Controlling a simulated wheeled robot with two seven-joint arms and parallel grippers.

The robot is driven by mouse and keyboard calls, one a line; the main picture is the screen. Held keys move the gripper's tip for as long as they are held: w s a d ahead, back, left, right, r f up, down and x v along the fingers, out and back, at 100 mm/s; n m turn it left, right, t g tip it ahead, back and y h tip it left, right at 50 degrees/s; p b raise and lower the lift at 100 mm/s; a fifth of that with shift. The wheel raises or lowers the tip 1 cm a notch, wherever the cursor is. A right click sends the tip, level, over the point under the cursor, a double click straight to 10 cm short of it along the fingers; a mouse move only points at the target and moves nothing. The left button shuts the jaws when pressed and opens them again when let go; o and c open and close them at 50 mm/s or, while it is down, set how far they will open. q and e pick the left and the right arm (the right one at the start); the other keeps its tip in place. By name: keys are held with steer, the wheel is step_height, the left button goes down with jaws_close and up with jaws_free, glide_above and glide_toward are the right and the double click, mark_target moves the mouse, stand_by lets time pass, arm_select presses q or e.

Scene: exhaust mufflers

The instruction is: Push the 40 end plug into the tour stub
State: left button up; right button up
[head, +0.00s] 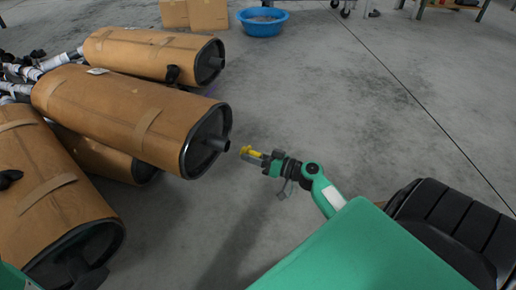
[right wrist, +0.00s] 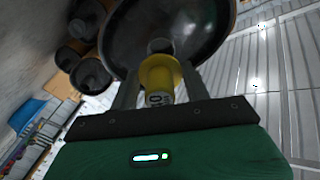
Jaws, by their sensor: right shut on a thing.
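My right gripper (head: 257,158) is shut on the yellow end plug (head: 247,151), holding it off the floor at the right end of a brown-wrapped muffler (head: 125,110). The plug points left toward the grey stub (head: 217,144) on the muffler's dark end cap, with a small gap in the head view. In the right wrist view the plug (right wrist: 160,74) sits between the fingers, with partly readable dark digits on its pale lower part. The stub (right wrist: 159,46) shows just beyond it, nearly in line; contact cannot be told there. My left gripper is out of view.
Other wrapped mufflers lie behind (head: 150,53) and in front (head: 50,195) of this one, close together. A blue basin (head: 262,22) and cardboard boxes (head: 195,13) stand at the back. The concrete floor to the right is mostly clear.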

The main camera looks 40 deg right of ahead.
steer(key=shift+b+x, duration=0.35)
steer(key=shift+x, duration=1.75)
steer(key=shift+b, duration=1.05)
stand_by(0.3)
steer(key=shift+b+x, duration=0.45)
steer(key=shift+x, duration=0.95)
steer(key=o, duration=1)
steer(key=shift+a, duration=0.1)
